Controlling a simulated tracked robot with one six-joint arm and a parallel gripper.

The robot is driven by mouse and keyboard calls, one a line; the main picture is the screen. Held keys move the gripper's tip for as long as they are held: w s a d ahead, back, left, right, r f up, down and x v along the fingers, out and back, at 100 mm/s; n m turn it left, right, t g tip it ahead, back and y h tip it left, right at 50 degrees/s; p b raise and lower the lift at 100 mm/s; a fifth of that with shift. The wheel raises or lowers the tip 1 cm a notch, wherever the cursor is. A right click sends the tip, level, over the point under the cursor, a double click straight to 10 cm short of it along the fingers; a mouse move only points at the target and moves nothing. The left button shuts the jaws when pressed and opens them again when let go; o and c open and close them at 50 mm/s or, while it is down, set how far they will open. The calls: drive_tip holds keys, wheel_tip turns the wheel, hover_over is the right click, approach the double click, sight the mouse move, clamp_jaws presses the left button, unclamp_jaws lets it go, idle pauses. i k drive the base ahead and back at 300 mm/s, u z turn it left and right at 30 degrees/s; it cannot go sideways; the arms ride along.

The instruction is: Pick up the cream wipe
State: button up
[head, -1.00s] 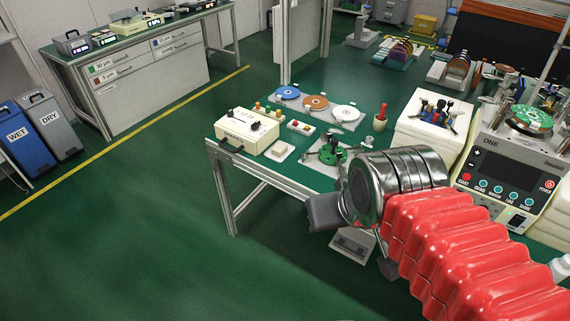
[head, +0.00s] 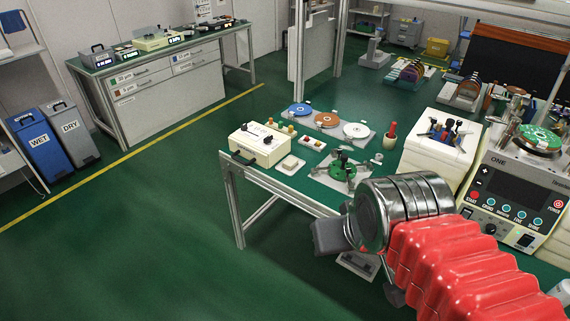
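A small flat cream square, which looks like the cream wipe (head: 291,165), lies on the green table top (head: 315,190) near its left front edge. It is just right of a cream control box (head: 257,144). My gripper (head: 358,262) hangs at the end of my red-sleeved arm, in front of the table, lower than and to the right of the wipe in the picture. It is apart from the wipe. Its dark fingers are partly hidden by my round metal wrist, so whether they are open or shut is unclear.
A green fixture (head: 343,171) stands right of the wipe. Discs on grey plates (head: 327,121), a red-handled tool (head: 390,134) and a lapping machine (head: 510,190) stand behind and right. Wet and dry bins (head: 45,140) stand at left. The floor in front is clear.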

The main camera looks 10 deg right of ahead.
sight(291, 163)
drive_tip(key=u, duration=0.6)
drive_tip(key=i, duration=1.85)
drive_tip(key=z, duration=0.4)
